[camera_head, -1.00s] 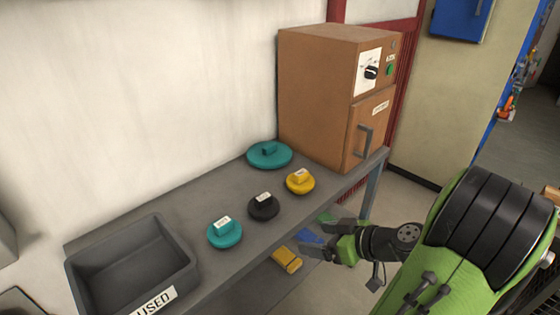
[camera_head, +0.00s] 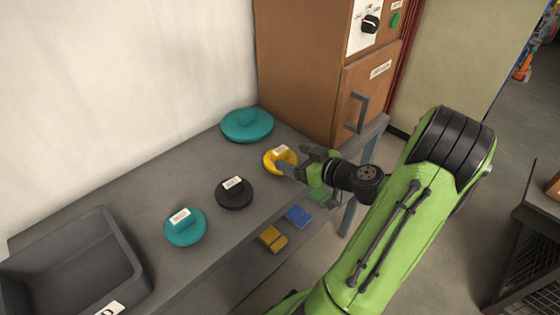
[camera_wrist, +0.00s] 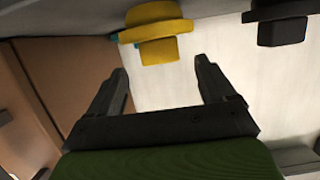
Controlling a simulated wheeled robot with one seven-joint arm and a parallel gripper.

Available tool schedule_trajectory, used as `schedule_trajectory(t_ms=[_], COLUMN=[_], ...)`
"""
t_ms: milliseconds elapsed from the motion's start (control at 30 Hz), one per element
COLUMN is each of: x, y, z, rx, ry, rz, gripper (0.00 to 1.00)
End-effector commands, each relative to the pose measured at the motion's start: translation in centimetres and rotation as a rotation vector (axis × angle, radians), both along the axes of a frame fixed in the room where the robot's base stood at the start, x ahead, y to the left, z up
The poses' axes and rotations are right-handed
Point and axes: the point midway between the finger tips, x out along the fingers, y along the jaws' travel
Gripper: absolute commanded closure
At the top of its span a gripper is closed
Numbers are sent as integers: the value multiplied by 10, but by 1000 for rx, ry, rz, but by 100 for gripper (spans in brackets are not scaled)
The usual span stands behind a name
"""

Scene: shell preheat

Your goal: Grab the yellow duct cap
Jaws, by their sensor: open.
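The yellow duct cap (camera_head: 275,158) is a round disc with a raised, labelled grip, lying on the grey bench near the brown oven. My gripper (camera_head: 295,163) is at its right side in the head view, and its fingers partly hide the cap. In the wrist view the yellow cap (camera_wrist: 156,30) is ahead of and between the open fingertips of my gripper (camera_wrist: 160,68). The jaws are empty. I cannot tell whether a finger touches the cap.
A black cap (camera_head: 234,199), a small teal cap (camera_head: 184,232) and a larger teal lid (camera_head: 246,128) lie on the bench (camera_head: 150,190). A grey bin (camera_head: 125,262) is at the left. The brown oven (camera_head: 300,70) stands behind. Yellow and blue blocks (camera_head: 299,215) are on a lower shelf.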

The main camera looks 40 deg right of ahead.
Motion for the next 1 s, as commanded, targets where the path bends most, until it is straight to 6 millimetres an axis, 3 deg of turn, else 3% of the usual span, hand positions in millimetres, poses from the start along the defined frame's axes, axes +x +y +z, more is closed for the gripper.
schedule_trajectory(t_ms=[367,633,1000], x=[55,60,59], y=[1,1,1], z=[-18,-19,-19], rx=[0,0,0], ry=[-1,0,0], rz=[2,-1,-1], gripper=[17,18,75])
